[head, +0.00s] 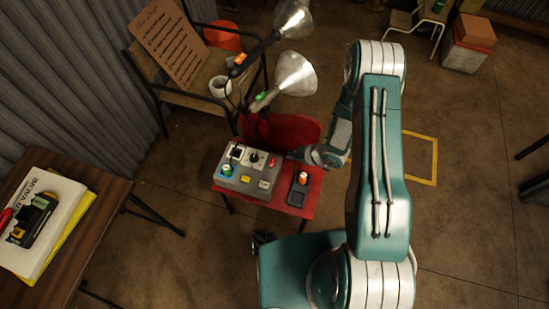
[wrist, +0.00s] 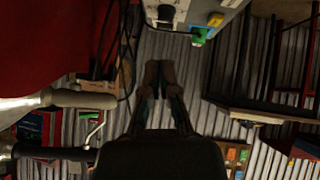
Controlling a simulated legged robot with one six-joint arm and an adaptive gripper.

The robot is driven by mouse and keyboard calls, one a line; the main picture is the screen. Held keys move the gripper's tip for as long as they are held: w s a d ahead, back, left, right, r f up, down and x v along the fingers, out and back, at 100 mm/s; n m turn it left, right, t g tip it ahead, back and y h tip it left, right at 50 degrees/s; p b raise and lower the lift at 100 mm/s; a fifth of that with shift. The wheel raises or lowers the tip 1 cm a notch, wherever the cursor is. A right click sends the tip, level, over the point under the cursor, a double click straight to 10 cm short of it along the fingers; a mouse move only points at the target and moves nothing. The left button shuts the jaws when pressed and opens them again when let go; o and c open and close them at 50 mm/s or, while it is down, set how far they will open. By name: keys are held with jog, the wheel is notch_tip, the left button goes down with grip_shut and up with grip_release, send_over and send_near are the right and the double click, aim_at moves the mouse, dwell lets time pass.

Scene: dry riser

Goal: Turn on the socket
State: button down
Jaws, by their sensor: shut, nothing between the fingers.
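A grey control box (head: 240,184) sits on a red seat (head: 277,200) in the head view. Its top carries a white-framed dark fitting (head: 237,152), a black knob (head: 254,158), a red part (head: 272,161), a green and blue knob (head: 227,171) and a yellow part (head: 246,179). I cannot tell for sure which is the socket. My gripper (head: 296,155) is just right of the box; any contact is unclear. In the wrist view my gripper (wrist: 160,74) is shut and empty, with part of the box (wrist: 229,4) and a green part (wrist: 200,36) at the top.
A small dark tray (head: 296,197) with an orange-topped item (head: 303,177) is on the seat's right. Two metal lamps (head: 294,73) (head: 292,20) stand behind the box. A wooden table (head: 95,205) stands at left. Floor at right is mostly clear.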

send_over(271, 159)
jog(key=s+d, duration=0.1)
jog(key=s, duration=0.1)
notch_tip(271, 159, down, 7)
jog(key=f, duration=0.2)
jog(key=d+f, duration=0.1)
jog(key=shift+w+d+f, duration=0.1)
jog(key=shift+w+f, duration=0.1)
jog(key=shift+w, duration=0.15)
jog(key=shift+f, duration=0.15)
jog(key=shift+a+f, duration=0.1)
jog(key=shift+a, duration=0.2)
